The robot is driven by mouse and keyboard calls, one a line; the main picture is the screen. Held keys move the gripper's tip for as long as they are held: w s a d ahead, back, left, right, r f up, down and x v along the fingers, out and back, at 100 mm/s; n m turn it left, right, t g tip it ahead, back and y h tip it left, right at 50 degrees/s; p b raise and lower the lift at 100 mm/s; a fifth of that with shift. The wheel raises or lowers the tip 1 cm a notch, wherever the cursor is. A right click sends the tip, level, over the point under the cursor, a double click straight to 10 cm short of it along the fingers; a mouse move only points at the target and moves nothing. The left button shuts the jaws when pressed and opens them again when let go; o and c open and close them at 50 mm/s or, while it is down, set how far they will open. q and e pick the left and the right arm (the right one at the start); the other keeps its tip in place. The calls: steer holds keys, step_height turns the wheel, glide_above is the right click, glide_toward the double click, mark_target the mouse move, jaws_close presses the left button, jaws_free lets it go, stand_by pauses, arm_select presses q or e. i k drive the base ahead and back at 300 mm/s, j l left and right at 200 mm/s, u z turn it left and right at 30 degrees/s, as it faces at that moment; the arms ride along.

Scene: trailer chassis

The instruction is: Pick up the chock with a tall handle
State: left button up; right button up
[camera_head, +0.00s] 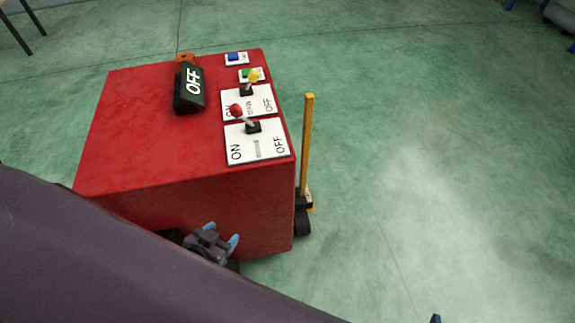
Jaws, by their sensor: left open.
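The chock with a tall handle stands on the floor at the right side of the red box. Its yellow handle (307,140) rises upright beside the box's right edge. Its dark base (302,222) sits low by the box's lower right corner and is partly hidden by the box. My left gripper (222,234) is open and empty, with blue fingertips, in front of the box's near face and left of the chock. A small blue tip (435,319) at the bottom edge may be part of my right gripper; its jaws cannot be seen.
The red box (140,120) carries ON/OFF lever panels (258,150), small button plates and a black OFF sign (189,90). It stands between the left gripper and part of the chock. The green floor (430,150) to the right is clear.

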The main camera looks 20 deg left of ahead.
mark_target(303, 200)
steer(key=i+l+u, duration=0.1)
steer(key=u, duration=0.25)
steer(key=i+l+u, duration=0.2)
steer(key=i+u, duration=0.15)
steer(key=k, duration=0.3)
steer(key=k+u, duration=0.2)
steer(key=u, duration=0.15)
steer(key=k+j+u, duration=0.1)
steer(key=u, duration=0.25)
steer(key=l+u, duration=0.2)
steer(key=u, duration=0.25)
steer(key=k+l+u, duration=0.1)
steer(key=u, duration=0.35)
steer(key=k+l, duration=0.1)
steer(key=l, duration=0.25)
steer(key=k+l, duration=0.15)
steer(key=l, duration=0.2)
steer(key=k+l, duration=0.1)
steer(key=l, duration=0.25)
steer(key=k+l, duration=0.1)
steer(key=l, duration=0.25)
steer(key=k+l, duration=0.15)
steer(key=l, duration=0.2)
steer(key=i+l, duration=0.1)
steer(key=l, duration=0.2)
steer(key=i+l, duration=0.15)
steer(key=l, duration=0.1)
